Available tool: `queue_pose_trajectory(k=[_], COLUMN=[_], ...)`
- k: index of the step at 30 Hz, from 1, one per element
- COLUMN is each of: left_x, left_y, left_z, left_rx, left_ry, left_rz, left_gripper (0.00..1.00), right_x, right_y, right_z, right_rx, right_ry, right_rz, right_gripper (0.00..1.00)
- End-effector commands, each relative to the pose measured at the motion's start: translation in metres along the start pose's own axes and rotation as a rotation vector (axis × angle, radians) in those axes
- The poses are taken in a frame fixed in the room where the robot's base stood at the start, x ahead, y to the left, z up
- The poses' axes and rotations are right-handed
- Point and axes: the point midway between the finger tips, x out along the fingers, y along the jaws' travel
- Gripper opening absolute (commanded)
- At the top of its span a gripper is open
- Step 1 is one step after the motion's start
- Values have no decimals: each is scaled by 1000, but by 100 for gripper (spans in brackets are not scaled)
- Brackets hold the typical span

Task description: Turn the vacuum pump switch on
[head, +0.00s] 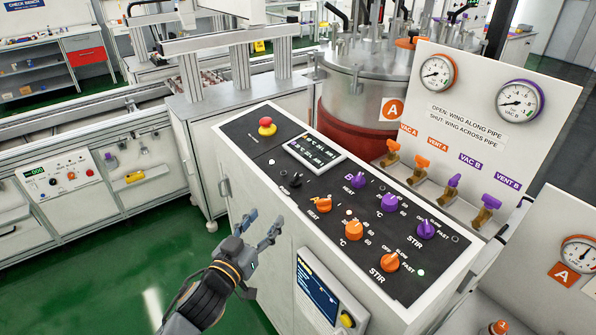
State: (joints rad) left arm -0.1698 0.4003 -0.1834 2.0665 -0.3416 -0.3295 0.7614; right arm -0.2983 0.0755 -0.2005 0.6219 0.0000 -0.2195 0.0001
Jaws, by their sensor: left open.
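A black control panel (345,212) tops the white cabinet in the middle of the head view. A small black switch (295,181) sits on its left part, below the display; its label is too small to read, so I cannot tell surely that it is the vacuum pump switch or how it is set. My left gripper (266,216) is open and empty, its fingers pointing up towards the panel's front left edge. It is apart from the black switch, to its lower left. My right gripper is out of view.
Orange knobs (354,230) and purple knobs (389,202) crowd the panel right of the switch. A red emergency button (267,126) stands at its far left. Orange and purple valves (421,166) and a gauge board (490,110) stand behind. Green floor (140,240) is clear at left.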

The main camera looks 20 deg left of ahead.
Motion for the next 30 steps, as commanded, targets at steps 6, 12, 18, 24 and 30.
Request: queue_pose_trajectory(k=[6, 12, 18, 24, 30], left_x=[9, 43, 82, 113, 131], left_y=[5, 5, 6, 6, 6], left_z=[-19, -21, -22, -21, -20], left_rx=[-7, -5, -5, -6, -6], left_ry=[31, 29, 29, 28, 28], left_rz=[10, 9, 10, 10, 10], left_gripper=[53, 53, 53, 53, 53], right_x=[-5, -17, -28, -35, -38], right_y=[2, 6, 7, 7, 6], right_z=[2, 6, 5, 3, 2], right_rx=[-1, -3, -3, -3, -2], right_ry=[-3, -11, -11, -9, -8], right_rz=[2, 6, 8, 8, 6], right_gripper=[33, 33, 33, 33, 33])
